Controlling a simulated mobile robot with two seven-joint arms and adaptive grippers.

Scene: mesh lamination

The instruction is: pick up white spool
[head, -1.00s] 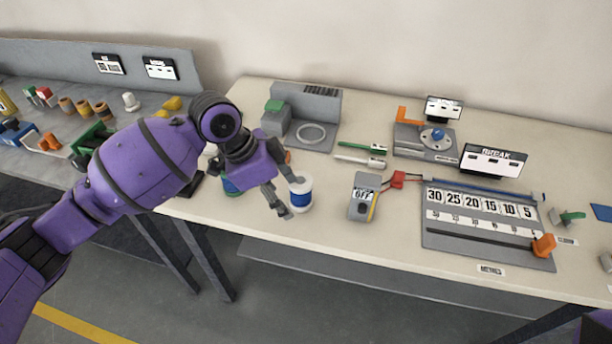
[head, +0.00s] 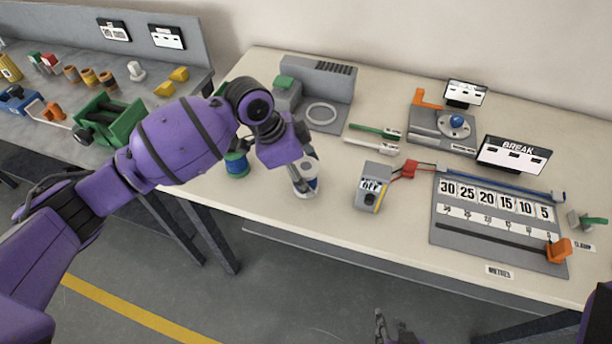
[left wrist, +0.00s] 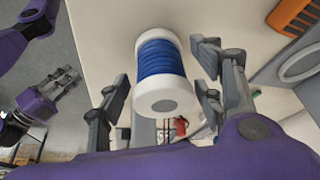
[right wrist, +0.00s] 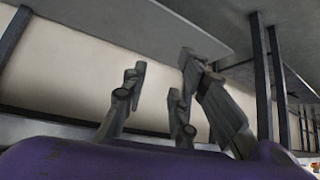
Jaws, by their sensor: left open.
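The white spool (head: 313,184), with white ends and a blue winding, stands upright near the table's front edge. My left gripper (head: 301,176) is right at it in the head view and partly covers it. In the left wrist view the spool (left wrist: 160,62) sits between the two spread fingers (left wrist: 166,82), with a gap showing on each side. The left gripper is open. My right gripper (right wrist: 158,100) is away from the table's top, its fingers apart with nothing between them.
A green-and-blue spool (head: 236,165) stands just left of the white one. A grey meter box (head: 373,187) is to the right. A grey fixture with a ring (head: 322,113) and green and white pens (head: 372,140) lie behind.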

